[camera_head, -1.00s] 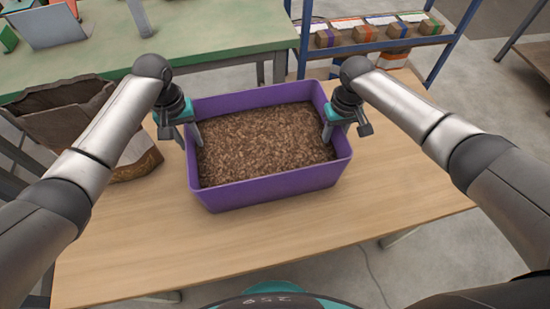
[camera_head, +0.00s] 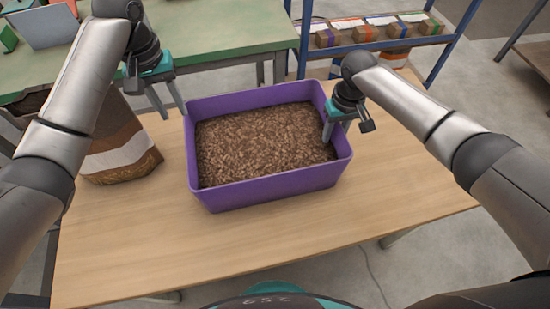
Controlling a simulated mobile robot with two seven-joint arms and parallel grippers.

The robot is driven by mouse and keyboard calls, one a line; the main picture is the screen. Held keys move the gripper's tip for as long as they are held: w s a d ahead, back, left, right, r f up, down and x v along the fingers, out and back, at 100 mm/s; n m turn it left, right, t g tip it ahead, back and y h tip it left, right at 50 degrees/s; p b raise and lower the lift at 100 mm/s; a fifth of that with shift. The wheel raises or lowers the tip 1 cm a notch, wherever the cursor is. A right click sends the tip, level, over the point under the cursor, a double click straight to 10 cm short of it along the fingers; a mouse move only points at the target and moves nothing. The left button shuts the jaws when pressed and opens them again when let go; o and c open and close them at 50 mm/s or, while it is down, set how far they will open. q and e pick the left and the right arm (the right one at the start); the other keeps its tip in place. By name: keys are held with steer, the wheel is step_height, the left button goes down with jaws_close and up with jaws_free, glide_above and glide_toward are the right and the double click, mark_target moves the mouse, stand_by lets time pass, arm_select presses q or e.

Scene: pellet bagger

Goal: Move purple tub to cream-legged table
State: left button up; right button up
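The purple tub (camera_head: 268,187), full of brown pellets (camera_head: 262,145), stands level on the wooden table (camera_head: 300,235). A pale leg (camera_head: 400,237) shows under this table's right edge, but its exact colour is hard to judge. My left gripper (camera_head: 172,110) is open and empty, above and to the left of the tub's back left corner, clear of the rim. My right gripper (camera_head: 336,132) is at the tub's right wall, with one finger inside the tub. Whether its fingers press on the wall is not clear.
A brown, white-banded sack (camera_head: 125,145) stands left of the tub. Behind is a green-topped table (camera_head: 225,30) with a grey panel (camera_head: 45,27). A blue rack (camera_head: 440,55) holds several boxes at the back right. The wooden tabletop in front of the tub is clear.

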step_height(320, 180, up, 11)
steer(key=shift+d+f, duration=0.15)
steer(key=shift+d, duration=0.15)
stand_by(0.5)
